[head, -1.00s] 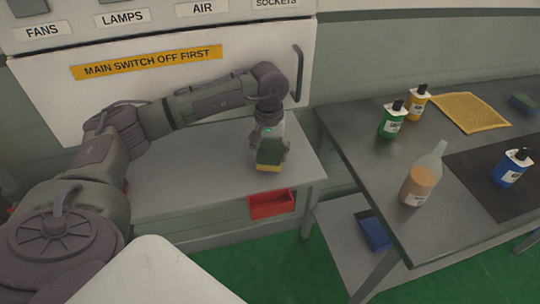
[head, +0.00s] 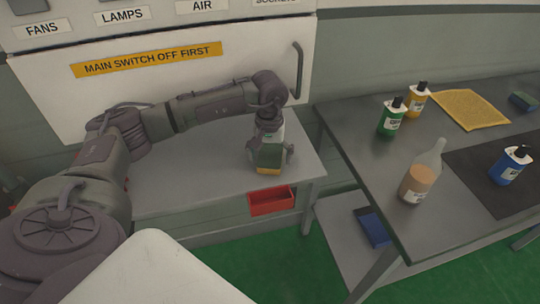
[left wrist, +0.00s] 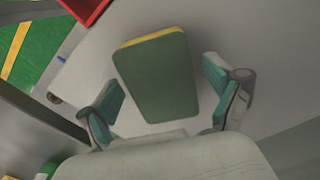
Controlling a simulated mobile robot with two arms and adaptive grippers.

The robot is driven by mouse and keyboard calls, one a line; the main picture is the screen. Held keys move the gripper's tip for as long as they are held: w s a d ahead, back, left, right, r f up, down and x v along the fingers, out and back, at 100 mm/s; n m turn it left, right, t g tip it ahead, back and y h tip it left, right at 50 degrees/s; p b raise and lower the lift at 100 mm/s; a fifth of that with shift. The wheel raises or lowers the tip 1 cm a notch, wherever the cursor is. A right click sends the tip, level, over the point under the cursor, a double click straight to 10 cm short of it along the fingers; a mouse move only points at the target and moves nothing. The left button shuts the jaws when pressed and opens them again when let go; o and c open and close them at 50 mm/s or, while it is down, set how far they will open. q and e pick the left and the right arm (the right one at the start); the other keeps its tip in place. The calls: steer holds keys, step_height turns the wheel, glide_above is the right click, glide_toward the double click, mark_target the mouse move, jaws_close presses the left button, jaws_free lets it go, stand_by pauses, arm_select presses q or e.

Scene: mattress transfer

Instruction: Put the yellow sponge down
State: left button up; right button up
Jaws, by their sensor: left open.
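The yellow sponge (head: 268,170) has a dark green top face, with its yellow body showing along the near edge. It appears to rest on the grey side table (head: 185,180), near the table's front right. My left gripper (head: 269,158) is over it with its fingers spread. In the left wrist view, the sponge (left wrist: 152,78) lies green side up between the fingers of my left gripper (left wrist: 165,98). Gaps show between it and both finger pads. Its underside is hidden. My right gripper is not in view.
A red bin (head: 271,201) hangs at the table's front edge. The workbench (head: 350,130) at right carries a green bottle (head: 391,117), a yellow bottle (head: 416,100), a clear bottle (head: 418,182), a blue bottle (head: 509,166) and a yellow cloth (head: 468,109). The side table's left part is clear.

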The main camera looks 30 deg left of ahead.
mark_target(269, 156)
arm_select(q)
steer(key=shift+r, duration=0.15)
step_height(269, 156, up, 12)
steer(key=b, duration=0.2)
stand_by(0.6)
